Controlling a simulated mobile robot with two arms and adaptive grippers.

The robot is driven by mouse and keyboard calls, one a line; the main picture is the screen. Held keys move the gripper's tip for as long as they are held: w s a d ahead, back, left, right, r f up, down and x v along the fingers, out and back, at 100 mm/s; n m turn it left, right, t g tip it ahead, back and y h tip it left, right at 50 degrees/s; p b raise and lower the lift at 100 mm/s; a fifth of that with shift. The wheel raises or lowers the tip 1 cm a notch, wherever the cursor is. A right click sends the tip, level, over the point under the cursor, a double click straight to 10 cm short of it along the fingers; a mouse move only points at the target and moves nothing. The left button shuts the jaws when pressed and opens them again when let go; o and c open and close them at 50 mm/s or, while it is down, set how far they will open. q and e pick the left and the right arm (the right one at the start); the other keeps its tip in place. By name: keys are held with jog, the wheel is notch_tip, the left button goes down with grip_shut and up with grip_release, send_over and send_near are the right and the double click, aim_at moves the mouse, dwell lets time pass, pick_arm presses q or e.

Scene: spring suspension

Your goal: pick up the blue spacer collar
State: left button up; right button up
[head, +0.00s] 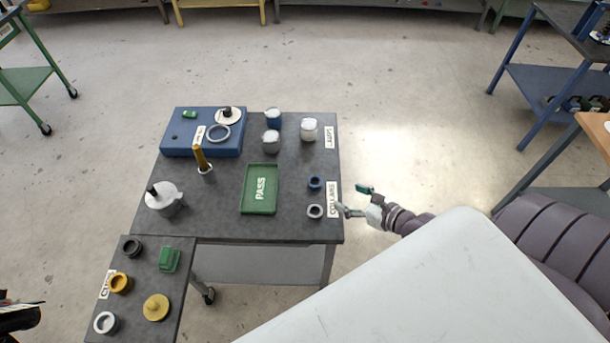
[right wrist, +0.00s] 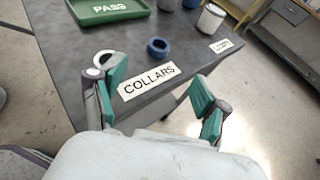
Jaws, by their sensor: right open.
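The blue spacer collar (head: 315,183) is a small dark-blue ring lying on the grey table near its right edge, behind a white ring (head: 315,211). In the right wrist view the blue collar (right wrist: 158,48) lies on the tabletop beyond the COLLARS label (right wrist: 149,81). My right gripper (head: 354,201) is open and empty, just off the table's right edge. In the wrist view its green-padded fingers (right wrist: 160,100) stand wide apart, short of the collar. The white ring (right wrist: 103,58) is partly behind the left finger. A dark piece at the head view's lower left edge may be my left arm; its gripper is not clear.
A green PASS tray (head: 259,209) lies left of the collars. Several white-topped cups, including one (head: 309,130), stand at the back right. A blue fixture (head: 176,149) is at the back left. A lower side table (head: 138,298) holds several caps. Floor right of the table is clear.

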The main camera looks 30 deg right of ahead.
send_near(316, 182)
jog(key=x, duration=0.3)
jog(key=shift+w+d+f, duration=0.1)
jog(key=shift+w+d, duration=0.1)
jog(key=shift+w, duration=0.15)
jog(key=shift+x, duration=0.8)
jog(key=x, duration=0.4)
jog(key=shift+a+p, duration=0.25)
jog(key=shift+p, duration=0.1)
jog(key=shift+c, duration=0.5)
jog(key=c, duration=1.1)
jog(key=shift+c, duration=0.3)
